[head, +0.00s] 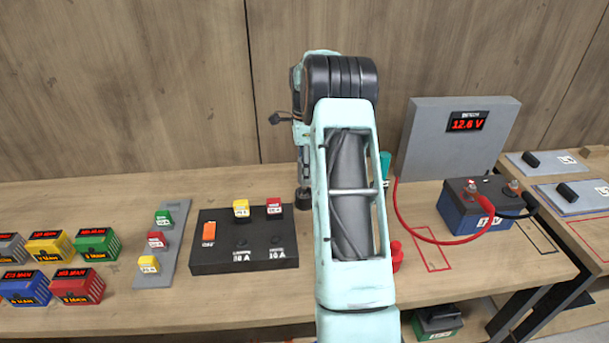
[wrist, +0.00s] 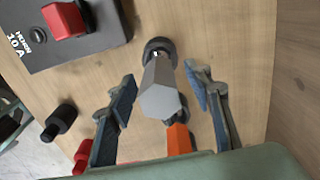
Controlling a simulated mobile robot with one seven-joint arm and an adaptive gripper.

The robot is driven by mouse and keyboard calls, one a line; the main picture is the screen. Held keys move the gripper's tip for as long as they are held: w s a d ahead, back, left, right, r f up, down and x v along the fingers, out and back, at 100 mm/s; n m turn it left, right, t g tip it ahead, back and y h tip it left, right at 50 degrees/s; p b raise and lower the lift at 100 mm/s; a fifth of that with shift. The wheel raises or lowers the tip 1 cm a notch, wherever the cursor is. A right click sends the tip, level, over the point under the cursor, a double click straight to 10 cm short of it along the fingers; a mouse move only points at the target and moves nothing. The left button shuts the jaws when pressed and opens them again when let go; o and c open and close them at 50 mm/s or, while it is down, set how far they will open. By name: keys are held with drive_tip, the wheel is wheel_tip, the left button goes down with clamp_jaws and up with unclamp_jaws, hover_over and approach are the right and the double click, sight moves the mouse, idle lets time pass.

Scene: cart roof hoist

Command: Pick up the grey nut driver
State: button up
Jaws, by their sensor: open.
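The grey nut driver (wrist: 162,92) shows in the wrist view as a six-sided grey handle, seen from its end. It appears to stand upright, its far end at a round black part (wrist: 160,46). My gripper (wrist: 160,78) is open, with one blue-padded finger on each side of the handle. A gap shows on both sides, so the fingers look apart from it. In the head view my arm hides much of this area, and a dark round base (head: 303,199) shows below the gripper.
An orange handle (wrist: 180,140) stands close to the grey one. A black fuse block (head: 243,255) with red and yellow fuses lies left. A green handle (head: 385,163) and red object (head: 397,257) show right of my arm, with a battery (head: 474,208) farther right.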

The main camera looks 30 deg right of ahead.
drive_tip(key=shift+f, duration=0.15)
clamp_jaws()
idle(0.5)
